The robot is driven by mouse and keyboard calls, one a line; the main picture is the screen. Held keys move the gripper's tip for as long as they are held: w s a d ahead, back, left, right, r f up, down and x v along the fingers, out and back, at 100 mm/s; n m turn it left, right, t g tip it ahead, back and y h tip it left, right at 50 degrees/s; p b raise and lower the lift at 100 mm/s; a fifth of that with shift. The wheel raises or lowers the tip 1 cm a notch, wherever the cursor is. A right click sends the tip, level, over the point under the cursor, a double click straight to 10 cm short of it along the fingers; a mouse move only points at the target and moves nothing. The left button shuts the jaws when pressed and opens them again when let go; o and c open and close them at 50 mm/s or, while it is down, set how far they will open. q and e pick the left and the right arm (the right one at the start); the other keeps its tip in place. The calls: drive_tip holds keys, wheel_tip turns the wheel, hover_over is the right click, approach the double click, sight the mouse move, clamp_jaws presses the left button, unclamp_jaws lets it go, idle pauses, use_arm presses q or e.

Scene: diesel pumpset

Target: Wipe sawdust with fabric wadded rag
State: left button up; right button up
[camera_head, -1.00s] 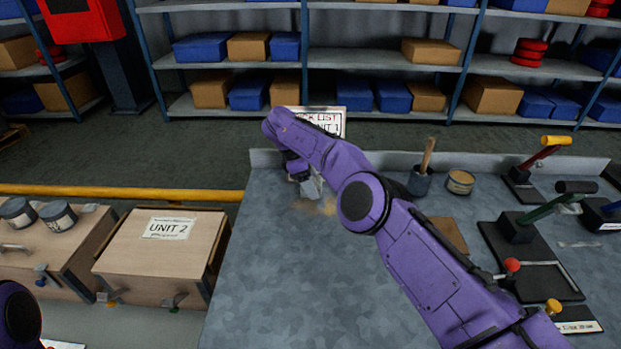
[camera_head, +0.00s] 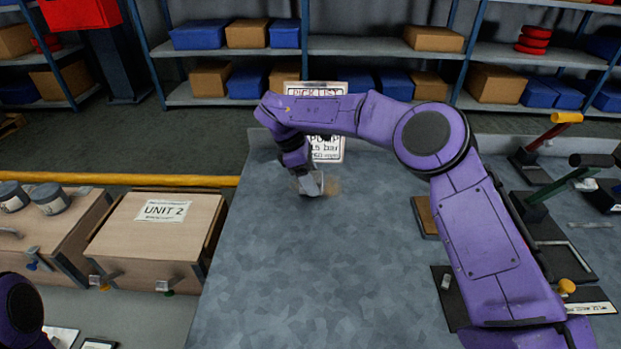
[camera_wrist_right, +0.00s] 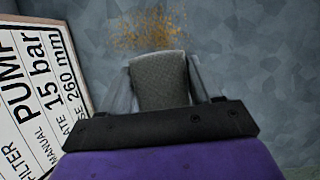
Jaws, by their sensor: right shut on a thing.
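The sawdust (camera_head: 333,187) is a small tan patch on the grey bench top, beside my right gripper in the head view. In the right wrist view the sawdust (camera_wrist_right: 148,27) lies just beyond the rag's far edge as scattered orange-brown grains. My right gripper (camera_head: 311,190) points down at the bench and is shut on the grey rag (camera_wrist_right: 160,82), which sits between its two fingers. Whether the rag touches the bench is hard to tell. My left gripper is not in view; only a piece of my left arm shows at the lower left.
A pick list board (camera_head: 328,150) stands at the bench's back edge, close behind my right arm. Lever tools (camera_head: 560,190) stand on the right of the bench. The UNIT 2 box (camera_head: 155,225) is left of the bench. The bench's front middle (camera_head: 300,280) is clear.

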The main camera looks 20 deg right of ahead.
sight(316, 200)
drive_tip(key=shift+s+a, duration=0.15)
drive_tip(key=shift+s, duration=0.2)
drive_tip(key=s+b, duration=0.1)
drive_tip(key=s+a+b, duration=0.1)
drive_tip(key=b, duration=0.1)
drive_tip(key=shift+f, duration=0.3)
drive_tip(key=shift+s+a+r+b, duration=0.15)
drive_tip(key=shift+s+a+b, duration=0.1)
drive_tip(key=shift+s+b, duration=0.25)
wheel_tip(316, 200, up, 5)
drive_tip(key=p, duration=0.3)
drive_tip(key=shift+r, duration=0.15)
drive_tip(key=shift+r+p, duration=0.35)
drive_tip(key=shift+r, duration=0.1)
